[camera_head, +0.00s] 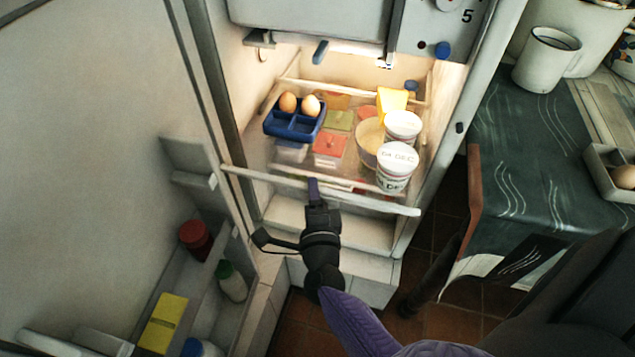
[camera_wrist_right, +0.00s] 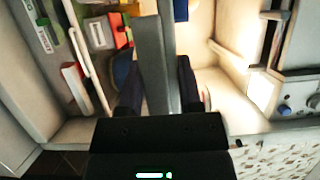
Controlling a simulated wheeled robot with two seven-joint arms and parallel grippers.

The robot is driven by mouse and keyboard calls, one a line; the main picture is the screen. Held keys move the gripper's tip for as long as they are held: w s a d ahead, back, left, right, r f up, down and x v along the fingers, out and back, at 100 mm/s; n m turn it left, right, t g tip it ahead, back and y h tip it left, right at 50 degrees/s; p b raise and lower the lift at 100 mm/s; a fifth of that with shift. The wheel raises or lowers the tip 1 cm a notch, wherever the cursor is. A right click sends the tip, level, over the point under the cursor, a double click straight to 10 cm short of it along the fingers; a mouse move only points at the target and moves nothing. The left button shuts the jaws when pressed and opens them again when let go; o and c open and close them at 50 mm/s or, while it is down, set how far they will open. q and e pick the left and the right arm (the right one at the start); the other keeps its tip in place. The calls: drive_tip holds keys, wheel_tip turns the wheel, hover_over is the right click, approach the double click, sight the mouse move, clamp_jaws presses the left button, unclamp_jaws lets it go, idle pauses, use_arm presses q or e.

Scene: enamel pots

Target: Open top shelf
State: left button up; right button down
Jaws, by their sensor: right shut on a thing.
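The refrigerator stands open in the head view, its interior lit. The top shelf (camera_head: 380,203) is a clear shelf with a pale front rail, carrying food. My right gripper (camera_head: 314,187) reaches up from below to the middle of this rail. In the right wrist view, the right gripper (camera_wrist_right: 157,82) has a finger on each side of a grey bar (camera_wrist_right: 151,32), which looks like the shelf's front rail, and is shut on it. The fingers partly hide the contact. My left gripper is not in view.
On the shelf are a blue egg holder (camera_head: 305,124) with two eggs, tubs (camera_head: 397,168) and a yellow wedge (camera_head: 392,100). The open door (camera_head: 90,150) with bottles is at left. A table with a green cloth (camera_head: 520,150) and a mug (camera_head: 547,60) stands at right.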

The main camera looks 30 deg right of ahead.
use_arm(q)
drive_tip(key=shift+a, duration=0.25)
use_arm(e)
drive_tip(key=shift+s+a+f, duration=0.45)
drive_tip(key=shift+s+a, duration=0.1)
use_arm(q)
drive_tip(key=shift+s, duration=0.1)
use_arm(e)
drive_tip(key=shift+c, duration=2.4)
unclamp_jaws()
drive_tip(key=shift+f, duration=0.1)
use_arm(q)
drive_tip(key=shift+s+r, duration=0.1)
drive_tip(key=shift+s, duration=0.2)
use_arm(e)
drive_tip(key=shift+o, duration=0.2)
drive_tip(key=shift+w, duration=0.1)
drive_tip(key=shift+d+r, duration=0.1)
drive_tip(key=shift+r, duration=0.2)
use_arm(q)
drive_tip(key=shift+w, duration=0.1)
